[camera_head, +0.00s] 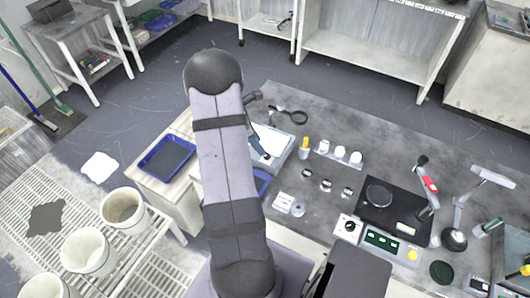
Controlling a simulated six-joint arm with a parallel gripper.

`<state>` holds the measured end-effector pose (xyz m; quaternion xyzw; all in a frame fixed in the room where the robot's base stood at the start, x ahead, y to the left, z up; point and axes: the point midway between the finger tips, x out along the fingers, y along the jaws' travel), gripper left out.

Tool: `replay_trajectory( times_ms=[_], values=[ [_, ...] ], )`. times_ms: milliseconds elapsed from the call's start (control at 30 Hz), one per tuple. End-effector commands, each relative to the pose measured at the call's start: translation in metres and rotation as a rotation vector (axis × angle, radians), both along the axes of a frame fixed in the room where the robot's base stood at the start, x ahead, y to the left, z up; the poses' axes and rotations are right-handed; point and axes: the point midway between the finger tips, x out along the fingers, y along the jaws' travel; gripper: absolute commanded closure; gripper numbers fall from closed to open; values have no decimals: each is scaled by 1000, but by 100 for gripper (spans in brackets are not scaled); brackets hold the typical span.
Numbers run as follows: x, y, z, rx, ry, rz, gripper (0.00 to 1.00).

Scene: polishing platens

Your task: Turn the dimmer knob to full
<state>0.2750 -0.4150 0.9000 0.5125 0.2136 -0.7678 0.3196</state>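A small white box with a round dark knob (349,227) sits at the front edge of the grey bench, left of a green-and-white panel; it looks like the dimmer. The knob's pointer is too small to read. A pale plate with a round grey part (297,209) lies to its left, and I cannot rule out that this is a dial too. My arm rises through the middle of the view, left of both, and bends at its dark elbow. My gripper's fingers do not show; my own arm hides what lies behind it. Nothing is seen touching the knob.
Right of the knob are a green-and-white panel (382,241), a black polishing unit (391,212), a red-handled tool (430,183) and a lamp (455,238). Small metal pieces (326,185) and white-lidded jars (340,152) stand behind. Bare bench lies between. A blue tray (167,158) is left.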

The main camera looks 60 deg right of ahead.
Motion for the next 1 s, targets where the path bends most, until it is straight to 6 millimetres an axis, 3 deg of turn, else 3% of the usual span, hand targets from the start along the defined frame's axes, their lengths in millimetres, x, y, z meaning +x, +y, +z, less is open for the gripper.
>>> replay_trajectory(
  times_ms=[167, 700, 1000],
  values=[
    [-3, -1, -7, 2, 2, -2, 62],
    [-18, -18, -61, 1, 0, -4, 62],
    [-20, -20, -68, 0, -1, -4, 62]
  ],
)
